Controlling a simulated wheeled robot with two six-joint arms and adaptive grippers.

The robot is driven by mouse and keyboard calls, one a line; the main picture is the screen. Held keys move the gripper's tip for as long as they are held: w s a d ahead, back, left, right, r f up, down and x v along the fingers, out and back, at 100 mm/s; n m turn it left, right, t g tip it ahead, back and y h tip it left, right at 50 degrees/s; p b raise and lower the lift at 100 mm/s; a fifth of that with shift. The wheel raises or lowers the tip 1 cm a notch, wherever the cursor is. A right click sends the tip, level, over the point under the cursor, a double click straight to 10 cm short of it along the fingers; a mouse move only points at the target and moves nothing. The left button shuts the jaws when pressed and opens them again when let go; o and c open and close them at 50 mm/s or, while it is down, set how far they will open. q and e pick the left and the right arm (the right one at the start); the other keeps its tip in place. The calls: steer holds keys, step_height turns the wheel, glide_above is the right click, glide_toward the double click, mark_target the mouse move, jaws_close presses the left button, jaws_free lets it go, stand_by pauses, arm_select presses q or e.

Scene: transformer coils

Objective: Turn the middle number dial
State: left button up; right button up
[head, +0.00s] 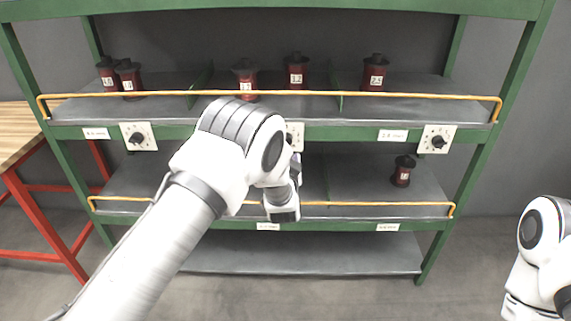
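The middle number dial (294,131) is a white plate on the green beam below the upper shelf. My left arm's wrist covers most of it, so only a strip of the plate shows and the knob's angle cannot be read. My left gripper (294,165) is at or just in front of this dial, mostly hidden by my own wrist. I cannot tell whether its fingers are open or touch the knob. My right arm is at the far right edge, away from the rack, with its fingers out of view.
Other dials sit on the beam at left (138,136) and right (437,139). Several dark red coils stand on the upper shelf (430,108), and one coil (402,171) stands lower. Yellow rails (400,95) run along the shelf fronts. A wooden table (22,135) is at left.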

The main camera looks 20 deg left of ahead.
arm_select(q)
steer(key=v, duration=0.6)
steer(key=shift+s, duration=0.25)
steer(key=s+a+f+g+h+p, duration=0.1)
steer(key=s+a+f+g+p, duration=0.55)
steer(key=s+f, duration=0.85)
steer(key=s+d+f+n+g+h, duration=0.1)
steer(key=s+g, duration=0.4)
steer(key=s, duration=0.9)
steer(key=s+d+f+n+g+h, duration=0.1)
steer(key=s+f+n+g+h, duration=0.2)
steer(key=s, duration=1.2)
steer(key=f+g, duration=0.1)
steer(key=g, duration=0.2)
steer(key=shift+s+f, duration=0.2)
steer(key=shift+s, duration=0.05)
